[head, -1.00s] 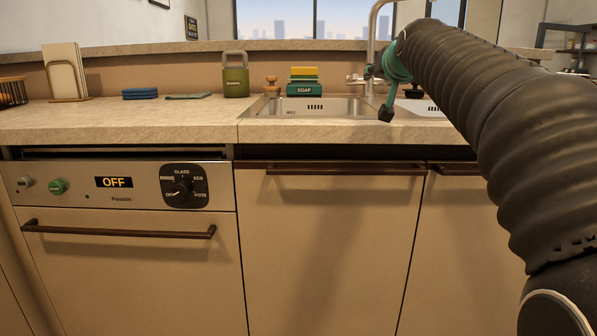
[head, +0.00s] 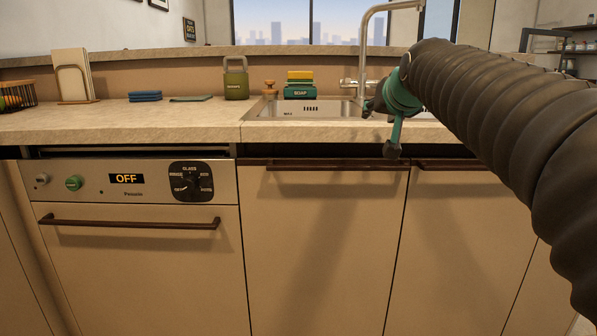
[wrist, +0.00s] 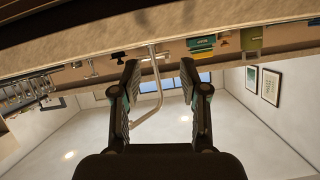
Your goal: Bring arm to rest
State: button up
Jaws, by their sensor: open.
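My arm comes in from the right side of the head view, in a ribbed dark sleeve. My gripper (head: 391,150) is at its end, green and black, in front of the sink's front edge and pointing down; part of it is hidden by the arm. In the wrist view my gripper (wrist: 162,88) shows two dark fingers spread apart with nothing between them. That view is upside down, with the faucet (wrist: 152,85) seen beyond the fingers.
The counter (head: 120,121) runs across, with the sink (head: 305,109), a faucet (head: 362,50), a soap box (head: 300,90) and a green canister (head: 235,80) on it. A dishwasher (head: 130,240) reading OFF is shut at the left. The cabinet doors (head: 320,240) are shut.

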jog(key=s+f+g+p, duration=0.3)
jog(key=s+f, duration=1)
jog(key=s, duration=0.3)
jog(key=s+f+n+g+p, duration=0.1)
jog(key=s+f+g+p, duration=0.2)
jog(key=s+f, duration=1)
jog(key=s+a+g, duration=0.1)
jog(key=s, duration=0.2)
jog(key=shift+n+g, duration=0.3)
